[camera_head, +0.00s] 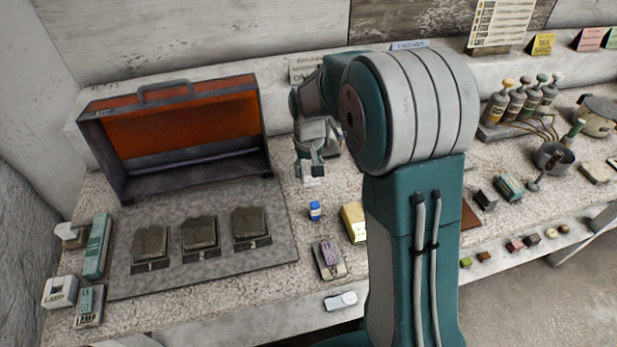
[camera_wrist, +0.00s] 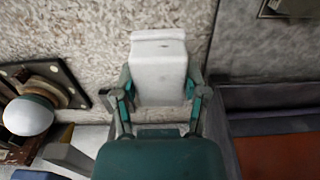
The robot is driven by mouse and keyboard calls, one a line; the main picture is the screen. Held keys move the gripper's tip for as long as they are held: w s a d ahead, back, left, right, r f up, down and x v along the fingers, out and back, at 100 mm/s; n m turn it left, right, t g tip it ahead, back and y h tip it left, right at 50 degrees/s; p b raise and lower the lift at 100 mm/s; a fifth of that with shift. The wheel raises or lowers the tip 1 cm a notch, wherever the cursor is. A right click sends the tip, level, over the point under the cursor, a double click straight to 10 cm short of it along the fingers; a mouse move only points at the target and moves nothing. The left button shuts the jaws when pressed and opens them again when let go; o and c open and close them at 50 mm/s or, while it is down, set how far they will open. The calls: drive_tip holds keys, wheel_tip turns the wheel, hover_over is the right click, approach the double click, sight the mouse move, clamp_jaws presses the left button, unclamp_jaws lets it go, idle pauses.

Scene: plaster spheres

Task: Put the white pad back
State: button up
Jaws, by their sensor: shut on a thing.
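My gripper (camera_head: 311,160) is shut on the white pad (camera_wrist: 158,72), a pale block with a raised lip along one end. In the head view the pad (camera_head: 313,181) shows small and light below the fingers, over the speckled counter just right of the open case. In the wrist view my gripper (camera_wrist: 158,92) has one teal-jointed finger on each side of the pad. I cannot tell whether the pad touches the counter.
The open case (camera_head: 190,182) with an orange lining stands left on a grey mat (camera_head: 200,278) with three dark square blocks. A blue-capped bottle (camera_head: 315,211), a yellow box (camera_head: 354,223) and a purple-topped device (camera_head: 328,259) stand nearer. Bottles (camera_head: 516,104) stand right.

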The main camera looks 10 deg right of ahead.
sight(305, 171)
drive_tip(key=shift+w+a+f, duration=0.2)
drive_tip(key=shift+w+f, duration=0.75)
drive_tip(key=shift+f, duration=0.25)
drive_tip(key=shift+w+a+f, duration=0.35)
drive_tip(key=shift+a+f, duration=0.05)
drive_tip(key=shift+f, duration=0.05)
wheel_tip(305, 171, down, 2)
drive_tip(key=shift+d+f, duration=0.15)
drive_tip(key=shift+f, duration=0.1)
drive_tip(key=shift+d+f, duration=0.25)
drive_tip(key=shift+f, duration=0.05)
drive_tip(key=shift+d, duration=0.2)
drive_tip(key=o, duration=0.9)
drive_tip(key=shift+a, duration=0.15)
drive_tip(key=o, duration=0.3)
drive_tip(key=shift+a, duration=0.3)
drive_tip(key=shift+d, duration=0.2)
